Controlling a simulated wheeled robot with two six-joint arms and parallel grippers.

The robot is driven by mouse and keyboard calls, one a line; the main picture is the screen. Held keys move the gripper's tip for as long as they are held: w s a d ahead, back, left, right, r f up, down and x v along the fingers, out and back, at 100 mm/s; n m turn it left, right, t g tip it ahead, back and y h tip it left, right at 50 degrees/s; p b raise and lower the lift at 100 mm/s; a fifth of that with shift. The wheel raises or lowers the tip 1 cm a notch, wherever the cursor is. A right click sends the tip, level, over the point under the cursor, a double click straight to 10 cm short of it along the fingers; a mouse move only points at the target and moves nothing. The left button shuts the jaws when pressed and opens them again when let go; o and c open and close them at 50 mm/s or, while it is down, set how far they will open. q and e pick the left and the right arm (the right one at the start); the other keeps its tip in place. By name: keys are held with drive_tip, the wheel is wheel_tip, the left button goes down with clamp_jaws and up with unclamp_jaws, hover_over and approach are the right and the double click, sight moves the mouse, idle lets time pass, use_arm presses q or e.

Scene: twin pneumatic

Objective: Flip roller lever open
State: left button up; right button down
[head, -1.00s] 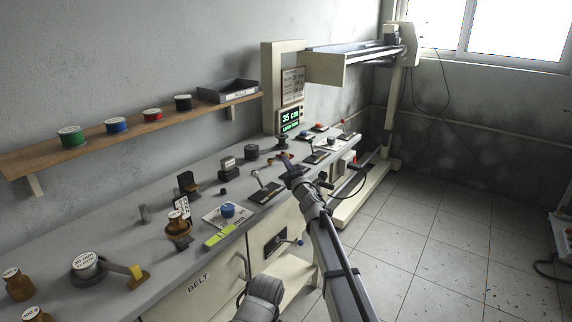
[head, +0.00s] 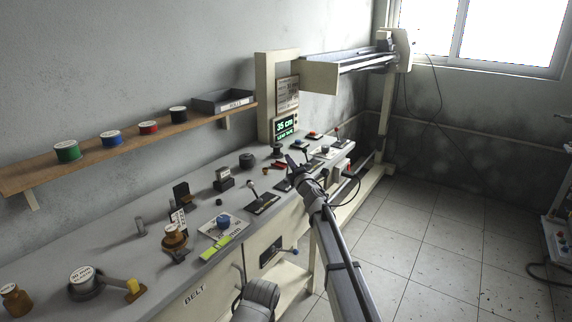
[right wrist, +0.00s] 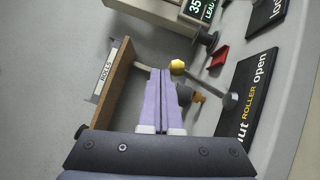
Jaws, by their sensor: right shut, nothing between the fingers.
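The black ROLLER plate (right wrist: 256,92) lies on the bench at right in the right wrist view, with "open" toward the top and "shut" cut off toward the bottom. A lever with a thin rod (right wrist: 208,87) runs from a grey round part over the plate toward a yellow ball (right wrist: 177,66). In the head view a plate (head: 283,186) beside my gripper is partly hidden by it. My right gripper (head: 294,160) is over the bench; its lilac fingers (right wrist: 160,72) are shut and empty, their tips just left of the ball. My left gripper is not in view.
A red part (right wrist: 220,57) and the lit display (head: 286,127) lie beyond. Another lever plate (head: 262,204) sits nearer on the bench. A wooden shelf (head: 120,145) with spools and a grey tray (head: 222,101) runs along the wall.

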drive_tip(key=shift+w+d, duration=0.75)
drive_tip(key=shift+w, duration=0.25)
drive_tip(key=shift+r, duration=0.15)
drive_tip(key=s+d+r+p, duration=0.1)
drive_tip(key=s+r+p, duration=0.1)
drive_tip(key=s, duration=0.4)
drive_tip(key=s+d+r+p, duration=0.1)
drive_tip(key=s+r+p, duration=0.1)
drive_tip(key=s, duration=0.4)
drive_tip(key=shift+r+p, duration=0.3)
drive_tip(key=shift+p, duration=0.1)
drive_tip(key=shift+d, duration=0.1)
